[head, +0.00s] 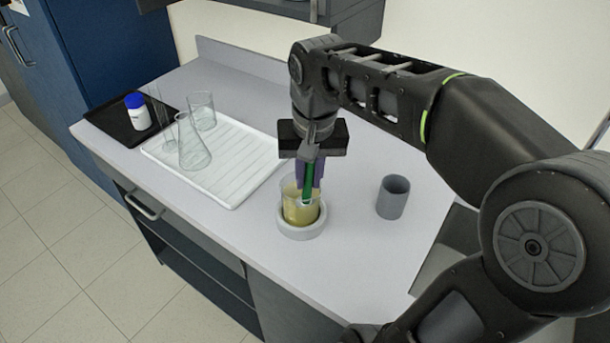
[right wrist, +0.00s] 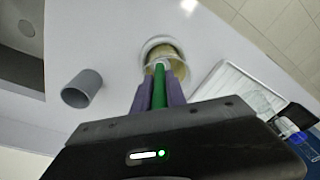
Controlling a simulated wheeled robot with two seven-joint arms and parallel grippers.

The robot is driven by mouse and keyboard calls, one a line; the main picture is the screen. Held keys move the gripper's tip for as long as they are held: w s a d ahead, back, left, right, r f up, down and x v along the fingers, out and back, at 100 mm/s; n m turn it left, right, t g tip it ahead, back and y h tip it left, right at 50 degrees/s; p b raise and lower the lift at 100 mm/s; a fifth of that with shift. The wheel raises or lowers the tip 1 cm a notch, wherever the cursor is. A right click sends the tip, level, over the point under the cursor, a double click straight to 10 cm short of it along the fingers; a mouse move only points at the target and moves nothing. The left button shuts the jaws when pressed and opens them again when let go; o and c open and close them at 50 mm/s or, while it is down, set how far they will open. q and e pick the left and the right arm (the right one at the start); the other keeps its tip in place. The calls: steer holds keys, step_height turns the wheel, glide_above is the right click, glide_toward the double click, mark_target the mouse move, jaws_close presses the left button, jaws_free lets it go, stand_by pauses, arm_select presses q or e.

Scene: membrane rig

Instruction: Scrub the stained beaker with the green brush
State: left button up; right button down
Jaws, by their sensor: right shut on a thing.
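The stained beaker (head: 300,208) has a yellow-brown tint and stands upright in a round, pale holder ring (head: 300,231) on the counter. My right gripper (head: 310,180) is above the beaker, pointing down, its purple fingers shut on the green brush (head: 308,186). The brush's lower end reaches into the beaker's mouth; its tip is hard to make out. In the right wrist view the green brush (right wrist: 159,88) lies between the purple fingers, in line with the beaker (right wrist: 160,57). My left gripper is not in view.
A grey cup (head: 393,198) stands right of the beaker. A white ribbed drying tray (head: 235,175) at left holds a glass flask (head: 193,148) and a glass beaker (head: 201,110). A blue-capped bottle (head: 137,112) stands on a black mat (head: 112,122). The counter's front edge is close to the holder.

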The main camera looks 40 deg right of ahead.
steer(key=shift+w+d, duration=0.1)
steer(key=shift+d, duration=0.05)
steer(key=shift+w+d, duration=0.2)
steer(key=shift+d, duration=0.1)
steer(key=shift+w, duration=0.15)
stand_by(0.4)
steer(key=shift+w, duration=0.45)
